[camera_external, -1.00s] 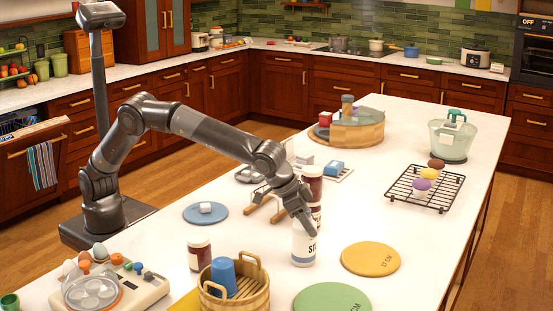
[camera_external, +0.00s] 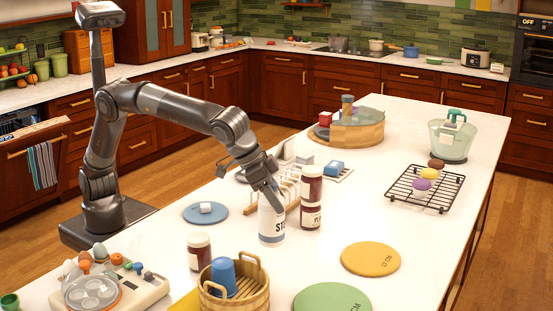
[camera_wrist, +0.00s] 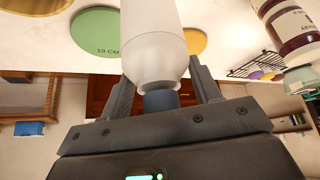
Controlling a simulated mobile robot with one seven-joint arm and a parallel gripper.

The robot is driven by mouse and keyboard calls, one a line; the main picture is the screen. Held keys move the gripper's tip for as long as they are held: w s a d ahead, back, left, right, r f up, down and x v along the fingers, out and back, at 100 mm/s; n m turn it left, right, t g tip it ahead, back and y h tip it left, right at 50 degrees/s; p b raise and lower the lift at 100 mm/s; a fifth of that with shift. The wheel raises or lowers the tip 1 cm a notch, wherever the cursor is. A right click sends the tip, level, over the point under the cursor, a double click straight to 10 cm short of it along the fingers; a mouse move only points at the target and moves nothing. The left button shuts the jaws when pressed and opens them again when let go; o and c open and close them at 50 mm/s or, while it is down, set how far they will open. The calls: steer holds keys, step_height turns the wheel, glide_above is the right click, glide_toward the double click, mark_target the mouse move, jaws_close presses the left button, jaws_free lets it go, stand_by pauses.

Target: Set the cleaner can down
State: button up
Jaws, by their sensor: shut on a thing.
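The cleaner can (camera_external: 271,225) is a white can with a blue-grey band near its base and dark lettering starting "ST". It stands upright in the external view, left of a tall dark-red jar (camera_external: 311,190). My gripper (camera_external: 271,188) comes down over its top and is shut on it. In the wrist view, the can's white body (camera_wrist: 153,35) and blue cap (camera_wrist: 160,99) lie between the fingers of my gripper (camera_wrist: 165,88). I cannot tell whether its base touches the white counter (camera_external: 350,215).
A wooden rack (camera_external: 285,190) is close behind the can. A small jar (camera_external: 199,252) and a basket (camera_external: 250,292) stand at front left. A blue disc (camera_external: 205,214) lies to the left, a yellow disc (camera_external: 370,258) to the right. Counter between the tall jar and yellow disc is clear.

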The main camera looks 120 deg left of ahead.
steer(key=shift+s+d+r, duration=0.3)
steer(key=shift+d+r, duration=0.2)
steer(key=shift+d, duration=0.05)
steer(key=s+a+r, duration=0.2)
steer(key=s+a, duration=0.2)
steer(key=a, duration=0.6)
steer(key=s+a+r, duration=0.2)
steer(key=s+a, duration=0.1)
steer(key=a, duration=0.6)
steer(key=s+a+r, duration=0.2)
steer(key=s+a, duration=0.2)
steer(key=a, duration=0.6)
steer(key=w+a+f+m+h, duration=0.1)
steer(key=w+a+f, duration=0.25)
steer(key=a, duration=0.35)
steer(key=w+a+f+m, duration=0.1)
steer(key=w+a+f, duration=0.25)
steer(key=a, duration=0.25)
step_height(320, 180, down, 10)
steer(key=w, duration=0.1)
steer(key=shift+a, duration=0.15)
steer(key=o, duration=1.5)
steer(key=shift+f, duration=0.1)
